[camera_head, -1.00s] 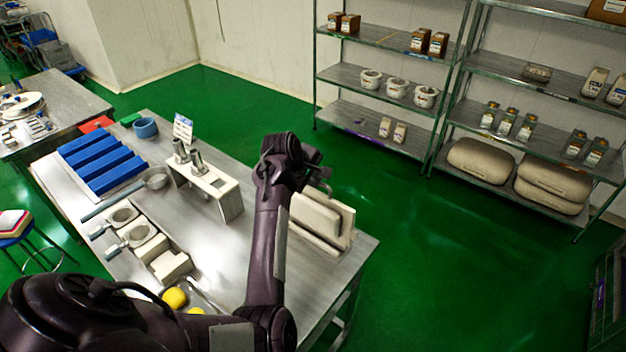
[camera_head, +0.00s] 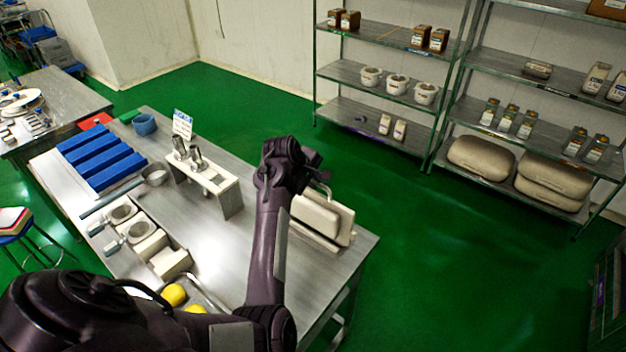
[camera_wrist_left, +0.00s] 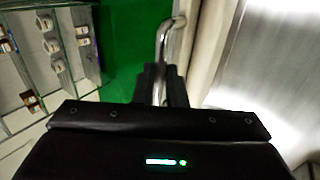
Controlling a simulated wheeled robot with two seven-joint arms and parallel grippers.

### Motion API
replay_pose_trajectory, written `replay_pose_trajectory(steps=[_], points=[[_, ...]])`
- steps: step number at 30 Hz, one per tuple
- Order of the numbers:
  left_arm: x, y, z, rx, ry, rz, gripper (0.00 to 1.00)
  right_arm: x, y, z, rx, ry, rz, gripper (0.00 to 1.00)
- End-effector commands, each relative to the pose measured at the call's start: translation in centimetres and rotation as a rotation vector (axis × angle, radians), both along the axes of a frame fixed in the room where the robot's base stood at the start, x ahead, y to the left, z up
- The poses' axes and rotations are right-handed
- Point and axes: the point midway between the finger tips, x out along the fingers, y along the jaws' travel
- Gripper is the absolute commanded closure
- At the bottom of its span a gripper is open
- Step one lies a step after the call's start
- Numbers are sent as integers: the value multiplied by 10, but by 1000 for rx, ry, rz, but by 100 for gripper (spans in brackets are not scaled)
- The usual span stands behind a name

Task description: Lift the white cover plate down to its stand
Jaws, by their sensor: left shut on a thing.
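The white cover plate (camera_head: 318,216) stands upright on edge at the right end of the steel table, in or against its stand with another pale slab behind it. The stand's base (camera_head: 312,238) shows only as a low strip beneath. My left gripper (camera_head: 313,180) is above the plate. In the left wrist view its fingers (camera_wrist_left: 161,90) are shut around the plate's bent metal handle (camera_wrist_left: 164,45), and the pale plate edge (camera_wrist_left: 205,45) lies beside it. The exact seating of the plate is hidden by my arm. My right gripper is not in view.
A white bench stand with metal nozzles (camera_head: 205,180) is left of my arm. Blue bars (camera_head: 105,160), white blocks with cups (camera_head: 125,215) and yellow lumps (camera_head: 173,295) fill the table's left side. Shelves (camera_head: 390,85) stand beyond the green floor.

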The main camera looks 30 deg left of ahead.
Motion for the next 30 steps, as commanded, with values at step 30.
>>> replay_pose_trajectory(steps=[30], points=[[1, 1, -32, 3, -5, 0, 100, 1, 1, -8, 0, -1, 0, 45]])
